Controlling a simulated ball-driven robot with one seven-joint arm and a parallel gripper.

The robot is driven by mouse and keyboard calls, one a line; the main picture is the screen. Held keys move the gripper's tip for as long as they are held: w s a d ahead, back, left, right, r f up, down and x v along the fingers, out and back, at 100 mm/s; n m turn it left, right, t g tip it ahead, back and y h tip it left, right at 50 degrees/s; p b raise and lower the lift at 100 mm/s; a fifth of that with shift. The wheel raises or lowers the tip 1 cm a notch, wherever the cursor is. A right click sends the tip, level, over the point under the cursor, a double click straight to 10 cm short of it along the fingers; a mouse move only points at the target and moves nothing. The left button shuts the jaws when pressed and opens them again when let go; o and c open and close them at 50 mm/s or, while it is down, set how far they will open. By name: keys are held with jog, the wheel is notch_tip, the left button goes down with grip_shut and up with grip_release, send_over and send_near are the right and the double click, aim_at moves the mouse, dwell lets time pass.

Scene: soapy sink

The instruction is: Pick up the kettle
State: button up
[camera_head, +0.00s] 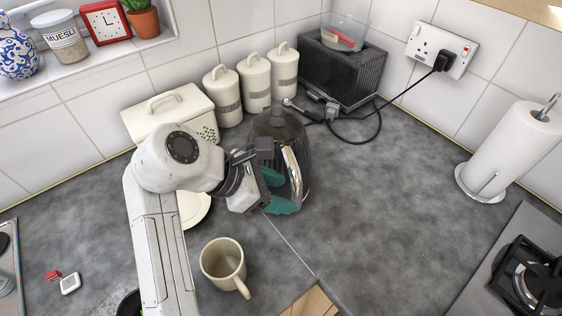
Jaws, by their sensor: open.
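The kettle (301,153) is dark with a shiny metal handle on its right front side. It stands upright on the grey worktop, in front of the canisters and the black metal box. My gripper (276,190) is at the kettle's front left side, with its teal fingers open and close to the kettle's lower body. My arm and gripper hide part of the kettle's left side. I cannot tell whether the fingers touch it.
A beige mug (222,262) stands in front of my gripper, and a cream plate (194,208) lies partly behind my arm. Cream canisters (255,82), a bread bin (168,108) and a black metal box (343,72) line the wall. Worktop right of the kettle is clear up to the paper towel roll (510,150).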

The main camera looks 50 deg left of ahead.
aim_at(297, 197)
jog(key=shift+p+x, duration=0.65)
jog(key=shift+x, duration=2.2)
jog(key=shift+s+f, duration=0.1)
jog(key=shift+c, duration=0.4)
grip_shut()
jog(key=shift+r, duration=0.2)
